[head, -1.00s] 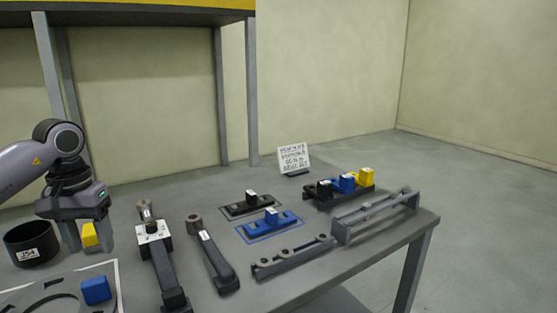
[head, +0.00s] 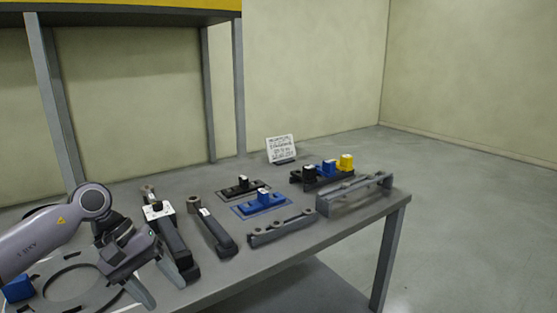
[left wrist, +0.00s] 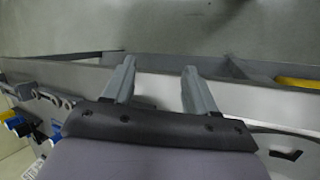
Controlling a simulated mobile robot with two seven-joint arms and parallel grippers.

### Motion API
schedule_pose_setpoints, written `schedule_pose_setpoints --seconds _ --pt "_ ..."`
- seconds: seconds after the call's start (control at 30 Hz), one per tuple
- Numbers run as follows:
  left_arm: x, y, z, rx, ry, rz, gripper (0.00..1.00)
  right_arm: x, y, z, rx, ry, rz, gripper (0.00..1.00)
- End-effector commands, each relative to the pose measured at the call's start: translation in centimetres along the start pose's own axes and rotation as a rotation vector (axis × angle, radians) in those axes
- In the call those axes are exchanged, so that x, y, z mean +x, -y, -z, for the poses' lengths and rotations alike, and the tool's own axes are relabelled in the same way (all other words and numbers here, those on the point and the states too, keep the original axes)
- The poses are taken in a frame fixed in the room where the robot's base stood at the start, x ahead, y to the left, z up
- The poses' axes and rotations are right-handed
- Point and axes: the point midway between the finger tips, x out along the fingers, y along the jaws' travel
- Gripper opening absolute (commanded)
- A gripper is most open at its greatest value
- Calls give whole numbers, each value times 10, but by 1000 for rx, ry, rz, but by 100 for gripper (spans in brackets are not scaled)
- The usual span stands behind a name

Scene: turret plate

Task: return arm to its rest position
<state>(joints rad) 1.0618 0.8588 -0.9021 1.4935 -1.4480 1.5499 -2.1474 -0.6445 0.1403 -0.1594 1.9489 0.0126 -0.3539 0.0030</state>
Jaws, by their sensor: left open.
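My left arm comes in from the left in the head view. Its gripper (head: 155,284) is over the front left of the grey table (head: 285,267), beside the round-holed plate (head: 50,277). In the left wrist view the two fingers of the left gripper (left wrist: 157,85) stand apart with nothing between them. The table's edge and the floor show beyond the fingertips. My right gripper is not in view.
A blue block (head: 18,289) lies on the plate. Dark handled tools (head: 212,232) lie to the gripper's right. Blue (head: 262,202) and black (head: 240,187) fixtures, a rack of coloured blocks (head: 322,178), grey rails (head: 355,197) and a sign (head: 281,149) stand farther back.

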Motion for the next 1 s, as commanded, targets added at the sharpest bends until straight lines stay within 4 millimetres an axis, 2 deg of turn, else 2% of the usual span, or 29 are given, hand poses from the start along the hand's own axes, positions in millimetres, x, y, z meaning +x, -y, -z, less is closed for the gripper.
schedule_pose_setpoints --seconds 0.03,0.1,0.2,0.3,0.4,0.5,0.67,0.77,0.87,0.9,1.0 --pt "25 -14 -15 -68 71 -83 57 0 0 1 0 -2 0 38" --pt "50 -36 -35 -189 170 -202 57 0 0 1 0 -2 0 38" --pt "76 -64 -62 -395 335 -360 57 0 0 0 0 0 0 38" --pt "91 -88 -85 -632 520 -497 57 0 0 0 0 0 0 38" --pt "98 -106 -100 -894 723 -612 57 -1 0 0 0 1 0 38" --pt "101 -116 -107 -1177 940 -701 57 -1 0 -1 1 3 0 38" --pt "105 -112 -99 -1659 1314 -795 57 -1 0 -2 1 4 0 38" --pt "112 -97 -88 -1969 1565 -826 57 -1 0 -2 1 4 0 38" --pt "125 -70 -75 -2277 1827 -837 57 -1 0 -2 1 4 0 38" --pt "132 -56 -70 2319 -1872 809 57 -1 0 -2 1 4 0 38" --pt "154 -16 -63 2018 -1671 618 57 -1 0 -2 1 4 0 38"
